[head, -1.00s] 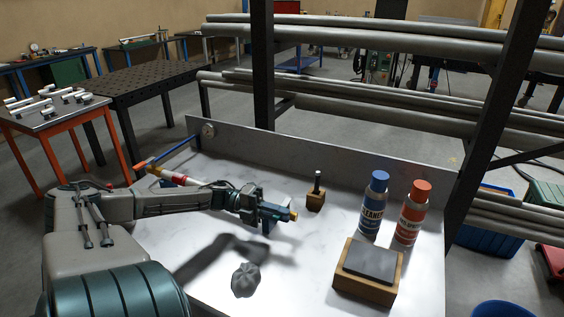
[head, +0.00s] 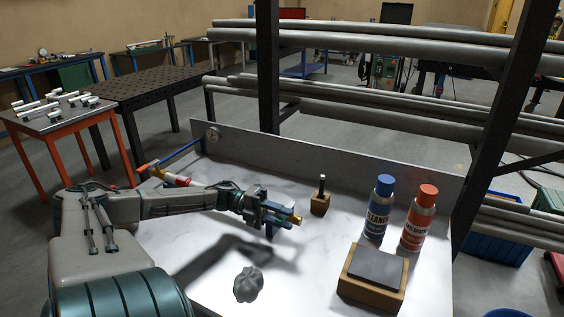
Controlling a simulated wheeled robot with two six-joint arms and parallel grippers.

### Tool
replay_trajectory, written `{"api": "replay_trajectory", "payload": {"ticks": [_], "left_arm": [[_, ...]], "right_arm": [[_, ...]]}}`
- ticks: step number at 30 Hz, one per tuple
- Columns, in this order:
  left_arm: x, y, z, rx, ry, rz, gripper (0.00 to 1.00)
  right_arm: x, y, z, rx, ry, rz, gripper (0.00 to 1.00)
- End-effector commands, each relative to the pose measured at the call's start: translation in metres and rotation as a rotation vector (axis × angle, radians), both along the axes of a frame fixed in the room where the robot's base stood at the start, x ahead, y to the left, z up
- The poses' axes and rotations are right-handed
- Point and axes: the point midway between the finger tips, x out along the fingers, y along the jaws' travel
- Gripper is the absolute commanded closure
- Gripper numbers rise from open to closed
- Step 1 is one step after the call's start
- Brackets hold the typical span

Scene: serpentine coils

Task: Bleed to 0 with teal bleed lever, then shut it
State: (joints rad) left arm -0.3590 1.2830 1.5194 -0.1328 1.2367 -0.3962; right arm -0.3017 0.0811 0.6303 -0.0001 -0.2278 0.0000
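A small round gauge (head: 213,133) sits on the upright back panel at the bench's far left; its reading is too small to make out. A red, white and yellow pipe part (head: 177,179) with an orange piece (head: 144,168) and a blue bar (head: 181,151) lies below it, partly hidden behind my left arm. I cannot pick out a teal bleed lever. My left gripper (head: 283,217) is over the middle of the bench, right of the pipe part and apart from it. A small brass-coloured bit shows at its tip; whether its fingers are open or shut is unclear. My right gripper is out of view.
On the white bench (head: 300,265) are a small wooden block with a black post (head: 320,200), a blue-capped can (head: 379,208), a red-capped can (head: 418,220), a sharpening stone in a wooden box (head: 373,276) and a crumpled grey rag (head: 248,285). Pipe racks (head: 380,120) stand behind.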

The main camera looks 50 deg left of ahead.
Motion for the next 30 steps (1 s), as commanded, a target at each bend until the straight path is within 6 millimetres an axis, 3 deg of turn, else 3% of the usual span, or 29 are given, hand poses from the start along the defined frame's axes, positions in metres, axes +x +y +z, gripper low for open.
{"api": "replay_trajectory", "payload": {"ticks": [7, 21, 30], "left_arm": [[-0.004, 0.011, 0.0, 0.003, 0.003, 0.001, 0.67], [-0.038, 0.089, -0.001, 0.001, 0.002, 0.002, 0.67], [-0.043, 0.099, 0.0, 0.0, 0.0, -0.001, 0.67]], "right_arm": [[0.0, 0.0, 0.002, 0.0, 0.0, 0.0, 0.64], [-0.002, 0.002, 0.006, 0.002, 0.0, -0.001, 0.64], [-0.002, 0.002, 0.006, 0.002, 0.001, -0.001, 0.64]]}}
